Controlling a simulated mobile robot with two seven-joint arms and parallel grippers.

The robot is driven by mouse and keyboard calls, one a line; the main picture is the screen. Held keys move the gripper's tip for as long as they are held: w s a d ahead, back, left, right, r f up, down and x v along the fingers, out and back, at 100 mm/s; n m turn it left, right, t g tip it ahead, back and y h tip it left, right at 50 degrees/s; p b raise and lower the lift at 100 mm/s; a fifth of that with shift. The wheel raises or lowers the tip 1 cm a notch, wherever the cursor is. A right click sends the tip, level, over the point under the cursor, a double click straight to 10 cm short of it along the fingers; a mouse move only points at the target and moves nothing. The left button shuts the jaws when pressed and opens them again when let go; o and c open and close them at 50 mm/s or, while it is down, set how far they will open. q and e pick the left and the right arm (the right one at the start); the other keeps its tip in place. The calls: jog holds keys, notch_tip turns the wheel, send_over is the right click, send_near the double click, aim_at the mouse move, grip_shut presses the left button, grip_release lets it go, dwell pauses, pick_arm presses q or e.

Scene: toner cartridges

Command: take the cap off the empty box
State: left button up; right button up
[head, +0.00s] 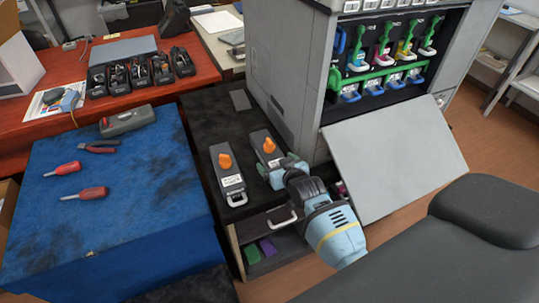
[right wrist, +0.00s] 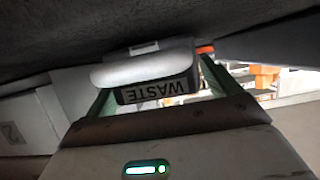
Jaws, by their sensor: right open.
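Two dark grey boxes with white labels stand side by side on the black cabinet top in the head view. The left box (head: 232,183) has an orange cap (head: 225,161), and the right box (head: 258,138) has an orange cap (head: 269,146). I cannot tell which is empty. My right gripper (head: 279,172) is open at the near end of the right box. In the right wrist view, a dark part lettered WASTE (right wrist: 158,91), upside down, with a rounded white piece (right wrist: 140,66), lies between the spread fingers (right wrist: 158,82). Contact is unclear. My left gripper is out of view.
The large grey printer (head: 290,75) with its lowered panel (head: 395,155) stands right of the boxes. A blue-covered table (head: 120,205) holds screwdrivers, pliers and a grey device. A red desk (head: 50,130) is behind. Below the boxes is an open compartment (head: 265,245).

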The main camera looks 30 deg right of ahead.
jog(key=c, duration=1.2)
jog(key=shift+o, duration=0.2)
jog(key=shift+r, duration=0.25)
notch_tip(320, 180, up, 8)
jog(key=shift+r+p, duration=0.15)
jog(key=shift+p, duration=0.65)
jog(key=shift+r, duration=0.65)
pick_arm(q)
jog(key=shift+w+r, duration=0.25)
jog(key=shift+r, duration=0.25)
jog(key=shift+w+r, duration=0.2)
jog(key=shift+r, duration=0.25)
